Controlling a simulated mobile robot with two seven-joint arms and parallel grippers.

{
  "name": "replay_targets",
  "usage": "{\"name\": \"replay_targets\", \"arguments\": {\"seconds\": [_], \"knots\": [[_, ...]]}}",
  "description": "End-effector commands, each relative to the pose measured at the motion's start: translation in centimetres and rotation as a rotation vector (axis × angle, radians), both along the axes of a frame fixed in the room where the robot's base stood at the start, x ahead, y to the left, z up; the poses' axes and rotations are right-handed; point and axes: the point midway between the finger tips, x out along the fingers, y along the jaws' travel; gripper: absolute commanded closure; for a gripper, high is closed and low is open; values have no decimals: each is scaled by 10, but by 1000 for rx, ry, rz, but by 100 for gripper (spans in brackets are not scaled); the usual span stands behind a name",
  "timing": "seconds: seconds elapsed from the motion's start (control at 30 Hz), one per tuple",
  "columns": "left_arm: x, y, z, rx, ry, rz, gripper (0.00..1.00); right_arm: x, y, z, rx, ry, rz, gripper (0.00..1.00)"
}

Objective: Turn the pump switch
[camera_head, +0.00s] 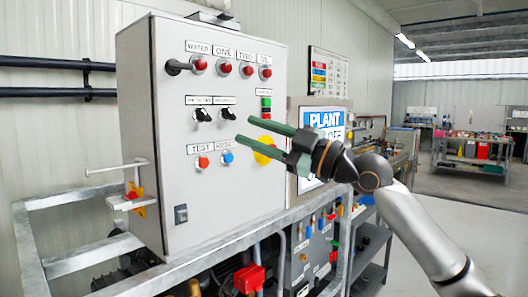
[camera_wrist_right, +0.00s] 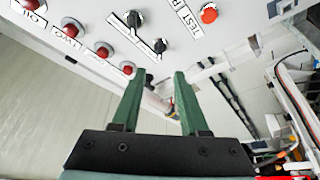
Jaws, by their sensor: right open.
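A grey control box (camera_head: 160,165) stands at left centre. Two black rotary switches sit on its face, a left one (camera_head: 203,114) and a right one (camera_head: 229,113). In the wrist view, one black switch (camera_wrist_right: 133,19) and the other (camera_wrist_right: 159,46) show above the fingers. My right gripper (camera_head: 244,128) comes in from the right. Its two green fingers are apart, with nothing between them, and point left across the box face, below and right of the switches. The fingers (camera_wrist_right: 157,76) also show open in the wrist view. I cannot tell the exact gap to the panel. My left gripper is not in view.
Red lamps (camera_head: 224,68) line the box's top. A red button (camera_head: 203,162) and a blue button (camera_head: 227,157) sit below the switches. A yellow disc (camera_head: 264,150) is partly behind my fingers. A lever handle (camera_head: 118,167) juts out left. A metal frame (camera_head: 200,262) runs below.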

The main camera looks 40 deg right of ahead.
Motion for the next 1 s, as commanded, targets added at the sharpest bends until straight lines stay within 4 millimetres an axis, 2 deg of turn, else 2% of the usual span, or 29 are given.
{"name": "replay_targets", "arguments": {"seconds": [0.03,0.27,0.87,0.97,1.0], "knots": [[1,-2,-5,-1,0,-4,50,-4,-2,-4,2,-2,0,56],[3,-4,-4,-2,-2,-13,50,-15,-6,-5,0,-1,1,56],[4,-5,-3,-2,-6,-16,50,-14,-6,-5,2,2,-1,56],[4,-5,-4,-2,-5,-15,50,-5,-8,-20,17,29,-6,56],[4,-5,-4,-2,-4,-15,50,2,-10,-34,30,54,-10,56]]}}
